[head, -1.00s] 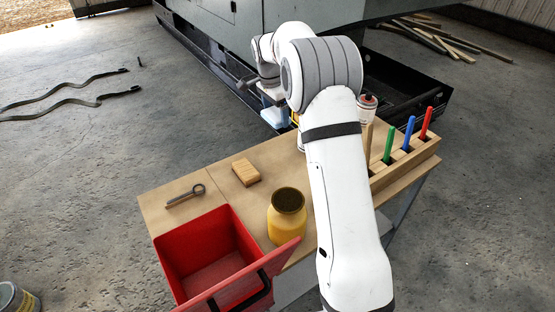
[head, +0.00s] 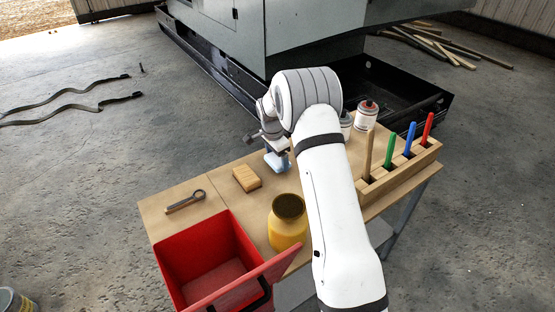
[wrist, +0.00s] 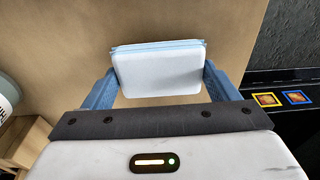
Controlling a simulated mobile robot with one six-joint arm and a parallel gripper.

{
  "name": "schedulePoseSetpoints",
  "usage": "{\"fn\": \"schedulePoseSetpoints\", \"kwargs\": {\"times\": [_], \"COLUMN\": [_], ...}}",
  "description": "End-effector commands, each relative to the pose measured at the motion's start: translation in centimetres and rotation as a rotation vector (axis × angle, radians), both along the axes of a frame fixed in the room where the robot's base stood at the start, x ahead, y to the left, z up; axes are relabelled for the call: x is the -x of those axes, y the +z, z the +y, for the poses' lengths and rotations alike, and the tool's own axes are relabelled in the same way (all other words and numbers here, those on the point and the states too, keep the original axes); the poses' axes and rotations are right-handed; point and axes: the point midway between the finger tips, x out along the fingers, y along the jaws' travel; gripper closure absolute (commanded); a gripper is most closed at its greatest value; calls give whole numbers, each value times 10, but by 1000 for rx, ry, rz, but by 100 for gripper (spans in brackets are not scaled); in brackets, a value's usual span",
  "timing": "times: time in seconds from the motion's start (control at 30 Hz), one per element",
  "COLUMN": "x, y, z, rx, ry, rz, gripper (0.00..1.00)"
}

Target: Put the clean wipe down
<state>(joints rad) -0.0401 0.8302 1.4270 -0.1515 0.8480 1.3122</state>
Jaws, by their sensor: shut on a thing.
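The clean wipe (wrist: 158,75) is a white pad with a pale blue edge. In the wrist view it sits between the two blue fingers of my gripper (wrist: 160,88), which is shut on it. In the head view my gripper (head: 277,156) is low over the far part of the wooden table (head: 222,168), right of and beyond a wooden block. The wipe is small and partly hidden there by my gripper. I cannot tell whether it touches the table top.
A wooden block (head: 246,178), a ring-ended metal tool (head: 186,201), a yellow jar (head: 287,222) and an open red box (head: 200,243) are on the left. Two cans (head: 366,114) and a rack (head: 405,168) with coloured handles are on the right. A black tray (head: 418,97) lies beyond.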

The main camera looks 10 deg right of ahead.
Motion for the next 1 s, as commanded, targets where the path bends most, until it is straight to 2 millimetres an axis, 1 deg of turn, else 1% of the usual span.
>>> {"fn": "schedulePoseSetpoints", "kwargs": {"times": [0.03,0.1,0.33,0.5,0.53,0.7,0.73,0.77,1.0], "x": [0,0,0,0,0,0,0,0,0], "y": [-6,-11,-11,-16,-15,-14,-14,-14,-14], "z": [0,0,-1,-1,-1,-1,-1,-1,-2], "rx": [0,0,0,0,0,0,0,0,0], "ry": [0,-1,-1,-2,-2,-2,-2,-2,-3], "rz": [1,1,0,0,0,0,0,0,0], "gripper": [37,37,37,37,17,3,0,0,0]}}
